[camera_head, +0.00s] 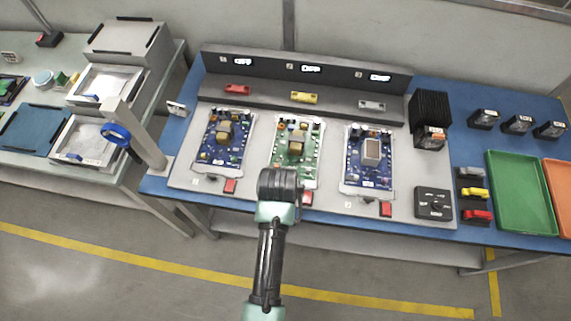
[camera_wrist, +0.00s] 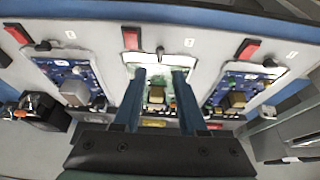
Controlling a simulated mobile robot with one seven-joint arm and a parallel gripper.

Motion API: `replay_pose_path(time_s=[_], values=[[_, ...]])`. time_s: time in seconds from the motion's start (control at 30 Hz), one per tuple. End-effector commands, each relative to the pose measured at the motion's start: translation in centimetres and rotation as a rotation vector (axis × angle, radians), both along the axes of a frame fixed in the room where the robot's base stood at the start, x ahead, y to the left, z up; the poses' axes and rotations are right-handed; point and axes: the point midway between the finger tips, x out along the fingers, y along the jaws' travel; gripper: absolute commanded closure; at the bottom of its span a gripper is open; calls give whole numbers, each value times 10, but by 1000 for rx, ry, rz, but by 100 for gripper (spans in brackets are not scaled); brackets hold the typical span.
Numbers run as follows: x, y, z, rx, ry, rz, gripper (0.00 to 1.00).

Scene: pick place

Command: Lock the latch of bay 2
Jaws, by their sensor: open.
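Bay 2 is the middle bay, holding a green circuit board (camera_head: 298,150), which also shows in the wrist view (camera_wrist: 157,93). At its front edge are a red block (camera_head: 307,198) and a small black knob-like part (camera_wrist: 160,50), beside the "2" label (camera_wrist: 189,42). The red block also shows in the wrist view (camera_wrist: 131,40). I cannot tell which of these is the latch or its state. My gripper (camera_wrist: 160,75) is open and empty above the front of bay 2, its fingers either side of the green board in view. In the head view my wrist hides the board's front left corner.
Blue boards lie in the left bay (camera_head: 222,140) and right bay (camera_head: 369,160), with red blocks in front (camera_head: 230,186) (camera_head: 385,209). A black dial box (camera_head: 434,203) and green tray (camera_head: 520,190) stand right.

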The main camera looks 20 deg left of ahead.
Motion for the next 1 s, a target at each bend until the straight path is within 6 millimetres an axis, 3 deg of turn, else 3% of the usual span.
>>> replay_pose_path(time_s=[0.2,0.4,1.0], values=[[-13,-3,32,1,-2,0,59],[-19,-5,47,0,0,0,59],[-20,-5,50,0,1,0,59]])
